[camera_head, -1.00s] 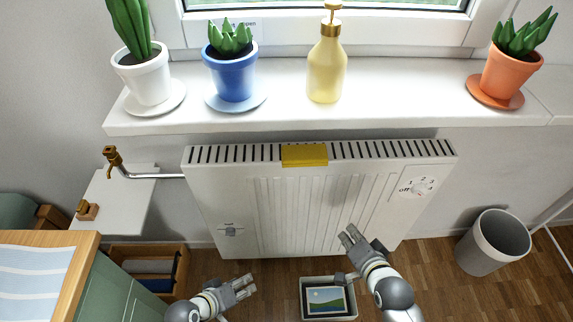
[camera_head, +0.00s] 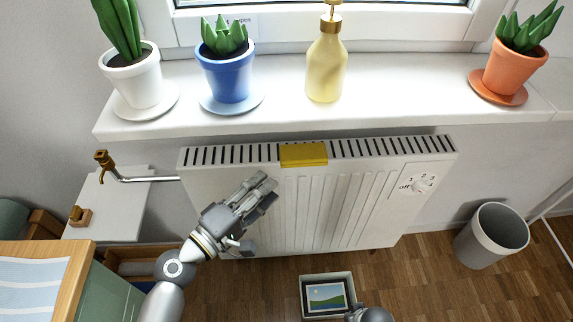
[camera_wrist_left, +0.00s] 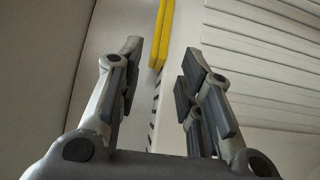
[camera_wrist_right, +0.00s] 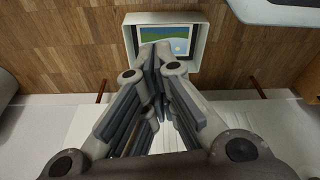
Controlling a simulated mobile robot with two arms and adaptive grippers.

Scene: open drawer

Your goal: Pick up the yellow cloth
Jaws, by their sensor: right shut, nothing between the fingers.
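The yellow cloth (camera_head: 304,154) lies folded over the top front edge of the white radiator (camera_head: 330,200), near its middle. It also shows in the left wrist view (camera_wrist_left: 162,35), ahead of the fingers. My left gripper (camera_head: 268,188) is in front of the radiator, below and left of the cloth, apart from it. In the left wrist view its fingers (camera_wrist_left: 160,75) are spread with nothing between them. My right gripper (camera_wrist_right: 158,58) is shut and empty in the right wrist view, low near the picture box. In the head view only part of my right arm shows at the bottom edge.
The windowsill (camera_head: 400,95) overhangs the radiator and holds a soap dispenser (camera_head: 326,65) and potted plants. A copper-coloured tap (camera_head: 103,165) is at left. A box with a picture (camera_head: 326,296) is on the floor. A grey bin (camera_head: 490,236) stands at right.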

